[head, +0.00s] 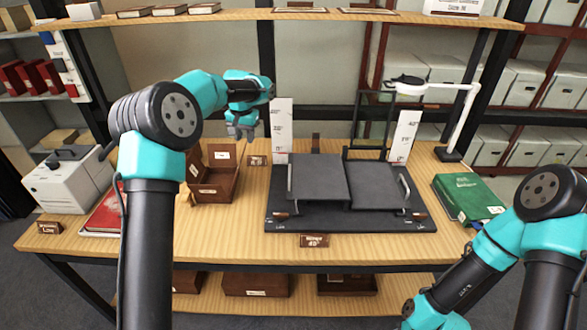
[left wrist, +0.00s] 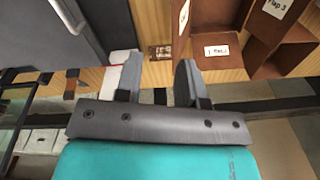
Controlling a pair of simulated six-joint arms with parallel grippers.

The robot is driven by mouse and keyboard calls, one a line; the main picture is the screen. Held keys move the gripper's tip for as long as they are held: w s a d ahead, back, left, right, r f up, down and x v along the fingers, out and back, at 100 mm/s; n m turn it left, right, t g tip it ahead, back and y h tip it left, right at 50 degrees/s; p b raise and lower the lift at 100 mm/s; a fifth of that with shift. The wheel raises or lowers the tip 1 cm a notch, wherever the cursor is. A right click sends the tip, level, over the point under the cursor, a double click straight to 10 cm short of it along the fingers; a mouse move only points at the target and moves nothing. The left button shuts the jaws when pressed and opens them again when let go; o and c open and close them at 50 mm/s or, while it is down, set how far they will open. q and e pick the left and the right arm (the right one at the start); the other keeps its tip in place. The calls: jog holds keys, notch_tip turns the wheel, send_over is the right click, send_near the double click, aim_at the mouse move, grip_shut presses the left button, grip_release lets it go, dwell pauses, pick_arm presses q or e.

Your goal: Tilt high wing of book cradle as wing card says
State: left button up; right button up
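The book cradle has a dark base (head: 350,221) on the table, with two grey wings. The left wing (head: 318,177) sits higher than the right wing (head: 378,187); both look nearly flat. Each has a silver handle at its outer edge. The wing card (head: 314,240) at the table's front edge seems to read "Wings 40°", but it is small. My left gripper (head: 241,130) is open and empty above the table, behind and left of the cradle. In the left wrist view its fingers (left wrist: 156,80) stand apart, with a grey wing and handle (left wrist: 62,12) at upper left. My right gripper is out of view.
White upright scales (head: 281,130) (head: 402,137) stand behind the cradle. A brown open box (head: 213,190) with flaps lies left of it, a red book (head: 103,216) further left. A green book (head: 468,196) and a white lamp (head: 466,118) are at right. A shelf hangs above.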

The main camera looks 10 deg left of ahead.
pick_arm(q)
jog(key=d+r+n+y, duration=0.1)
jog(key=d+r, duration=0.1)
jog(key=d, duration=0.7)
jog(key=w+d+r+n+g, duration=0.1)
jog(key=d+r+n, duration=0.1)
jog(key=d, duration=0.7)
jog(key=shift+w+d+r+y, duration=0.3)
jog(key=shift+d+r+y, duration=0.1)
jog(key=shift+r, duration=0.25)
jog(key=a+f, duration=0.1)
jog(key=f, duration=0.4)
jog(key=a+f, duration=0.1)
jog(key=f, duration=0.5)
jog(key=a+f, duration=0.1)
jog(key=f, duration=0.5)
jog(key=shift+s+a, duration=0.15)
jog(key=shift+s, duration=0.2)
grip_shut()
